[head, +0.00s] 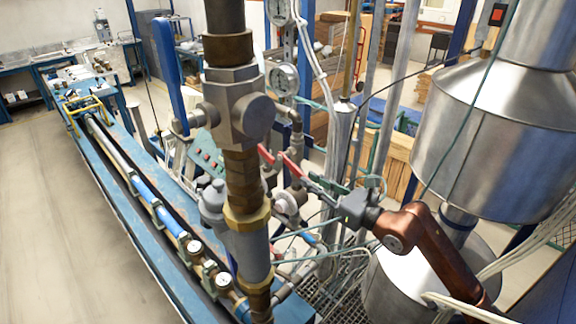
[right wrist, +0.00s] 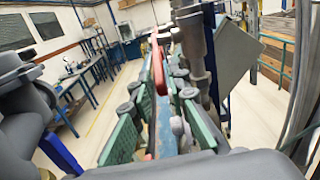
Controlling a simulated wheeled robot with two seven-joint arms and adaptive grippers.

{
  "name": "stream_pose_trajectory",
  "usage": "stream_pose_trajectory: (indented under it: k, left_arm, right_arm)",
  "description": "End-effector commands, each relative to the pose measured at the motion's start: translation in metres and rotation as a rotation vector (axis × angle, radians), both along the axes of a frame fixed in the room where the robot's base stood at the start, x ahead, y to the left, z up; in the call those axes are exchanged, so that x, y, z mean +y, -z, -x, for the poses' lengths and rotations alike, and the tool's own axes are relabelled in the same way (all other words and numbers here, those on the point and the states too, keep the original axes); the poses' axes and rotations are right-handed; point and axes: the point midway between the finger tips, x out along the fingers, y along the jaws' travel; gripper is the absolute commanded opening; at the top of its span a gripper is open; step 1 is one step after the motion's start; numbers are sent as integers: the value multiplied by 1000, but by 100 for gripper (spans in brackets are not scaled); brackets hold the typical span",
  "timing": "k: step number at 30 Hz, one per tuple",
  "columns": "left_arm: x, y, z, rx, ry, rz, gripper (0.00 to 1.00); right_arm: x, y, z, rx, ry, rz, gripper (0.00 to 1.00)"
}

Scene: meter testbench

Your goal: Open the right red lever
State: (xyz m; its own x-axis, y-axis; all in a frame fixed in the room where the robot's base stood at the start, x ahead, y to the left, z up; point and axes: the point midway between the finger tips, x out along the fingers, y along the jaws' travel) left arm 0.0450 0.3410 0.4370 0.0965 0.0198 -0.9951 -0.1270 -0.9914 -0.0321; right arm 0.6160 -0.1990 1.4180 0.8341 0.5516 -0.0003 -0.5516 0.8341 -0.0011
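Two red levers sit on the valve piping behind the large vertical pipe in the head view: the left red lever (head: 266,154) and the right red lever (head: 291,167). My right gripper (head: 318,184) is just right of the right red lever, with its fingers pointing toward it. In the right wrist view the gripper (right wrist: 163,115) has its two green finger pads spread apart. A red lever (right wrist: 157,68) shows upright ahead, in line with the gap between them. I cannot tell whether the pads touch it. My left gripper is not in view.
The thick vertical pipe (head: 243,170) with brass fittings stands left of the levers. Pressure gauges (head: 284,78) are above them. Large metal tanks (head: 490,140) are at the right, near my right arm. A long blue bench (head: 130,215) runs along the left. Thin cables and hoses surround the gripper.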

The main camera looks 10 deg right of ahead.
Motion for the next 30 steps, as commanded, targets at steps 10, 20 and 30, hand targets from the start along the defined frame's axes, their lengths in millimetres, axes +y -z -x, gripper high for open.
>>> stream_pose_trajectory:
  k: [10, 20, 30]
  left_arm:
    - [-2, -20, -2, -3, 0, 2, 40]
    - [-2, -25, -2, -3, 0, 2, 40]
    - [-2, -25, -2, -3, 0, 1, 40]
  right_arm:
    - [38, -4, -55, -1, -2, -3, 16]
    - [52, -1, -78, 0, -1, -2, 16]
    - [52, -1, -78, 0, -1, -2, 10]
